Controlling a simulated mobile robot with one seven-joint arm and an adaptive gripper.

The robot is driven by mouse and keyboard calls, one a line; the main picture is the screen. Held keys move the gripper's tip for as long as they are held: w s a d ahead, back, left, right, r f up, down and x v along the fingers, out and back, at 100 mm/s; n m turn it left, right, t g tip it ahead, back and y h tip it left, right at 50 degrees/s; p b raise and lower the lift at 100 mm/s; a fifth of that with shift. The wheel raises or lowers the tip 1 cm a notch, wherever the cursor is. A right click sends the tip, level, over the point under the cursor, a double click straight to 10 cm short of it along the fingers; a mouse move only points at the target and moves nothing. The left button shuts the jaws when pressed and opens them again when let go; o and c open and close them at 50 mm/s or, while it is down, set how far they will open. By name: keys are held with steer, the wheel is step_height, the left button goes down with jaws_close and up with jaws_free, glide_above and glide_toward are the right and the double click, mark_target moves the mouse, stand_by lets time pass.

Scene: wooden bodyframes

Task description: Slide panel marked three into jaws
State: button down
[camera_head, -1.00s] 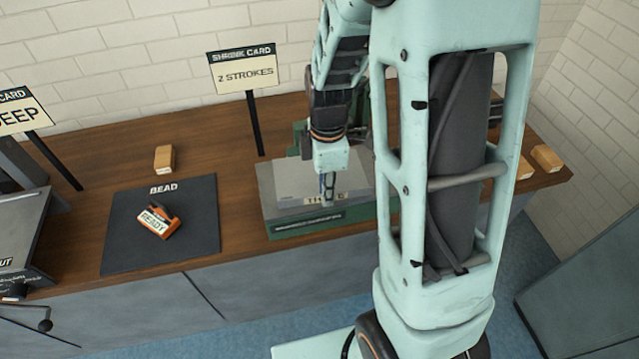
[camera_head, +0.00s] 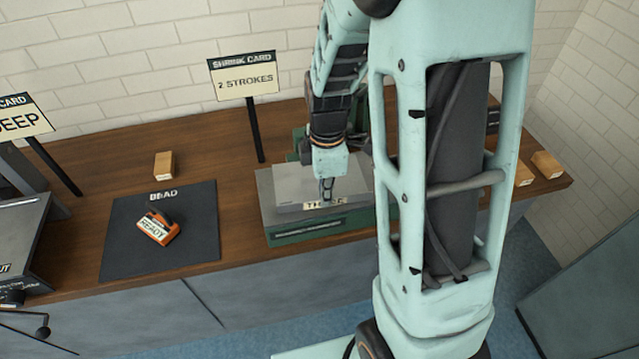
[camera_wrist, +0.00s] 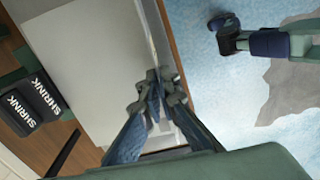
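The panel marked three (camera_head: 296,184) is a flat grey sheet with a cream "THREE" label on its near edge, partly hidden by my gripper. It lies on top of the green and grey shrink machine (camera_head: 300,233). My gripper (camera_head: 327,197) points down at the panel's near edge, in front of the label. In the wrist view, my gripper (camera_wrist: 160,95) has its fingertips close together at the edge of the pale panel (camera_wrist: 90,45). I cannot tell whether they pinch its lip. The jaws are not clearly seen; my arm hides the machine's right side.
A black mat (camera_head: 125,235) marked "BEAD" holds an orange "READY" block (camera_head: 158,228). A "2 STROKES" card (camera_head: 245,79) stands behind the machine. Wooden blocks lie at the back left (camera_head: 164,165) and right (camera_head: 546,164). The wrist view shows black "SHRINK" pads (camera_wrist: 42,97).

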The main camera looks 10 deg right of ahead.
steer(key=shift+w, duration=0.8)
steer(key=shift+w, duration=0.15)
steer(key=shift+w, duration=1.6)
steer(key=c, duration=1.5)
jaws_free()
step_height(320, 180, up, 7)
steer(key=p, duration=0.4)
steer(key=shift+p, duration=0.3)
